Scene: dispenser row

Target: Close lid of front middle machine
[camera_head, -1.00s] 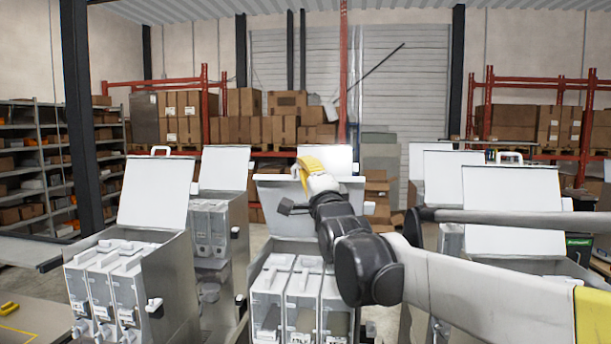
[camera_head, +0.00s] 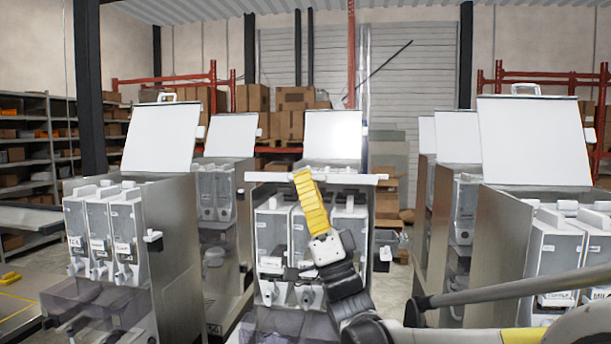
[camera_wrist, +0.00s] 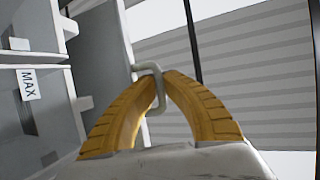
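The front middle machine (camera_head: 275,240) stands in the centre of the head view, with several clear canisters under its lid. Its lid (camera_head: 345,179) shows nearly edge-on as a thin white slab, about level, with a gap above the canisters. My gripper (camera_head: 302,174) has yellow fingers and is at the lid's front edge, left of its middle. In the wrist view my gripper (camera_wrist: 160,76) has its fingertips together around the grey lid handle (camera_wrist: 150,72). My arm hides the machine's lower right part.
The front left machine (camera_head: 168,225) and front right machine (camera_head: 510,240) have their lids up. Machines behind, such as the back middle one with its raised lid (camera_head: 333,135), also stand open. Narrow floor gaps separate the machines. Shelves (camera_head: 35,150) stand at the far left.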

